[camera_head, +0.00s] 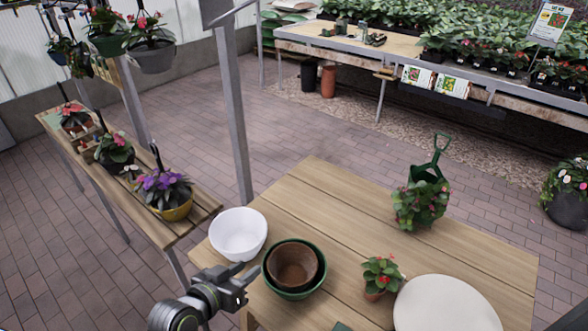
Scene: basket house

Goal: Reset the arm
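My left gripper (246,274) is in the head view at the lower left, over the near left edge of the wooden table (340,215). Its fingers look apart, with nothing seen between them. It is just below the white bowl (238,234) and left of the brown pot (293,265) nested in a green pot (297,293). My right gripper is out of view.
A small red-flowered plant (381,277) and a round white plate (443,305) are at the table's near right. A larger potted plant (420,204) with a green trowel (430,163) stands farther back. A metal post (234,115) rises behind the table. The table's middle is clear.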

